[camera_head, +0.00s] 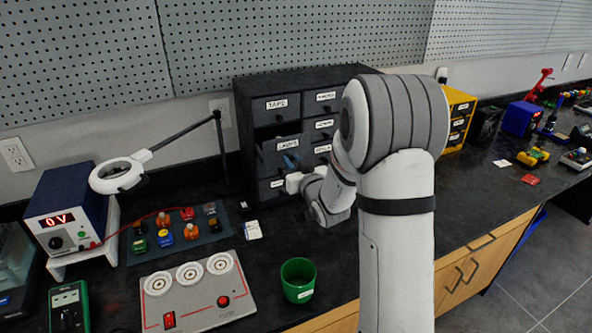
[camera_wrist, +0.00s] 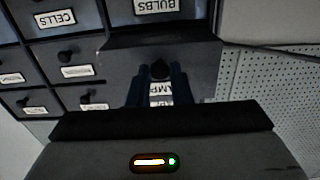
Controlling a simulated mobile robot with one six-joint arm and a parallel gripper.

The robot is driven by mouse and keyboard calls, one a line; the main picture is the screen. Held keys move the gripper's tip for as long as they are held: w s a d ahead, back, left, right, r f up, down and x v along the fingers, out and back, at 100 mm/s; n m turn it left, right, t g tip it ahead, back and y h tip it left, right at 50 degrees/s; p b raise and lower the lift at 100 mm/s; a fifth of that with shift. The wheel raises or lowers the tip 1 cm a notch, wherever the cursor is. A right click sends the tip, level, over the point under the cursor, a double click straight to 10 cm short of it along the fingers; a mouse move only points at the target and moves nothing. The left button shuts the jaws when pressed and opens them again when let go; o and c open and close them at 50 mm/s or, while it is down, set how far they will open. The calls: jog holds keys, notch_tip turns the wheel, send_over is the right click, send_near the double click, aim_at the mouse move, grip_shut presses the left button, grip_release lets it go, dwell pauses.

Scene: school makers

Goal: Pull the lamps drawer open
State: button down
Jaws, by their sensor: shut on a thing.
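The lamps drawer (camera_head: 276,146) is in the left column of the dark drawer cabinet (camera_head: 250,90), under the tape drawer. Its front stands out a little from the cabinet, and its label reads LAMPS. In the wrist view the picture is upside down; the drawer's label (camera_wrist: 160,90) is partly hidden between my fingers. My gripper (camera_head: 291,161) reaches the drawer front from the right. Its two dark blue fingers are shut on the drawer's black knob (camera_wrist: 160,69).
A magnifier lamp (camera_head: 122,173) stands left of the cabinet. A mat with several coloured parts, a grey switch box (camera_head: 197,292) and a green cup (camera_head: 298,281) lie on the bench in front. A yellow cabinet (camera_head: 459,112) is to the right.

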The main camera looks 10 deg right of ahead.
jog(key=b+v, duration=0.1)
jog(key=v, duration=0.2)
jog(key=shift+s, duration=0.1)
jog(key=shift+b+v, duration=0.4)
jog(key=shift+v, duration=0.4)
jog(key=c, duration=1.3)
grip_release()
jog(key=b+v, duration=0.1)
jog(key=v, duration=0.7)
